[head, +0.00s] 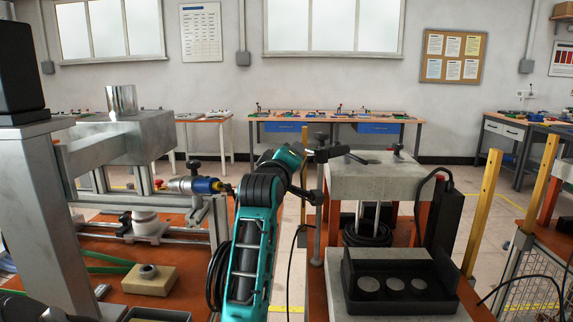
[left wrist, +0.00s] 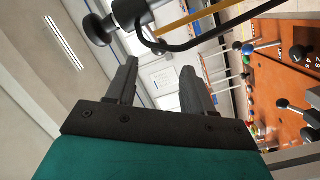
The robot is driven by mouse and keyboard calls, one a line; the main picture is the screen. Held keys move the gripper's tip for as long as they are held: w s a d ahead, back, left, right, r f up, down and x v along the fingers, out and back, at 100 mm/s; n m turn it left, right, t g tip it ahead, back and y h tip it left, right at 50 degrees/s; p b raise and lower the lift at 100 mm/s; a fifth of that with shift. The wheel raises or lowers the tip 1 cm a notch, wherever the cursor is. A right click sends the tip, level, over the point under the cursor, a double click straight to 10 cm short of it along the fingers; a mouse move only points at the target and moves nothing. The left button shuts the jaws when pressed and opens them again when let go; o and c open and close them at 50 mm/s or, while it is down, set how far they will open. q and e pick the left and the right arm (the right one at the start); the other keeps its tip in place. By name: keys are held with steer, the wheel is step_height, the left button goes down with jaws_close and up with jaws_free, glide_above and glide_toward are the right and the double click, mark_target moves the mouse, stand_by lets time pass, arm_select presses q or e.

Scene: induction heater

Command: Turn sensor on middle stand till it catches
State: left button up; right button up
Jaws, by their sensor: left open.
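My left gripper (head: 328,174) is at the end of the teal arm in the middle of the head view. Its dark fingers are apart, one above the other, close to a thin upright rod (head: 318,235). In the left wrist view the gripper (left wrist: 158,72) is open with nothing between its fingers. A metal fitting with a black round knob (left wrist: 98,30) shows beyond the fingertips at the top. It seems part of the middle stand; the sensor is hard to tell apart there. In the head view the dark fingers and stand parts overlap. My right gripper is not in view.
A blue and yellow sensor-like cylinder (head: 197,185) sits on the left bench. A grey block (head: 375,180) and a black tray (head: 440,305) with round discs stand right of my arm. Yellow posts (head: 482,212) rise farther right. A black cable (left wrist: 180,46) runs near the fingers.

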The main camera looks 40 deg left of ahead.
arm_select(q)
steer(key=v, duration=0.3)
steer(key=shift+s, duration=0.1)
stand_by(0.6)
